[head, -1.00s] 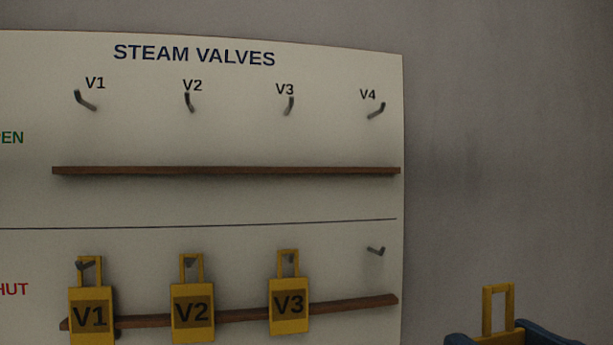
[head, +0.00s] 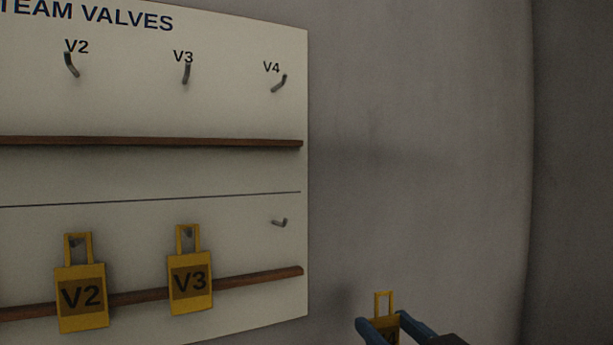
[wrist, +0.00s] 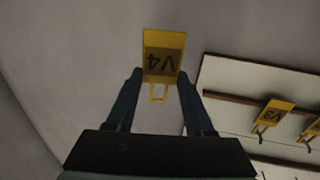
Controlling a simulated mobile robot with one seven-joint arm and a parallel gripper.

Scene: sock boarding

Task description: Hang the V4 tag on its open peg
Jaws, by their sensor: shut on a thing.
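The yellow V4 tag (wrist: 163,52) is between the blue fingers of my gripper (wrist: 160,78) in the wrist view, its loop toward the palm. In the head view my gripper (head: 388,328) is at the bottom, right of the board, with the tag's yellow loop (head: 384,301) upright above the fingers. The tag's body is mostly hidden there by the fingers. The open-row V4 peg (head: 279,83) is bare at the board's upper right. The lower-row V4 peg (head: 280,222) is bare too. My gripper is lower than both pegs and to their right.
The white board (head: 200,170) has an upper brown ledge (head: 150,143) and a lower ledge (head: 245,282). The V2 tag (head: 82,297) and V3 tag (head: 190,280) hang on lower pegs. The upper V2 peg (head: 71,64) and V3 peg (head: 187,73) are bare. Grey wall right of the board is clear.

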